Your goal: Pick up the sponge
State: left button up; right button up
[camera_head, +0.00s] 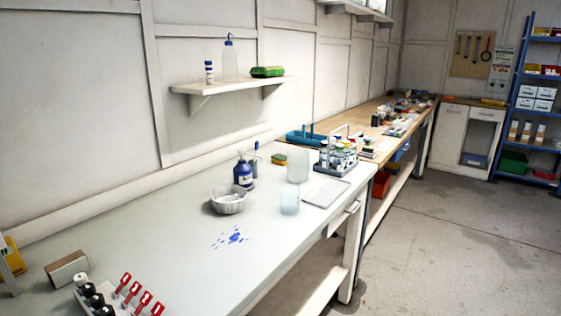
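A small sponge (279,159), yellow with a green layer, lies on the white bench (150,235) near the wall. It sits behind the blue bottle (243,172) and left of the bottle rack. It looks unobstructed from here, though small. Neither of my grippers shows in the head view.
A ribbed bowl (228,202), two frosted beakers (298,166) (289,201), a flat pale plate (326,192) and a bottle rack (337,158) stand on the bench. Blue spots (234,237) mark its top. Red-handled items (134,290) are at the near left. The bench's middle left is clear.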

aim_at(279, 159)
jog(key=z, duration=1.65)
jog(key=i, duration=2.25)
jog(key=u, duration=1.1)
jog(key=i, duration=1.05)
jog(key=u, duration=1)
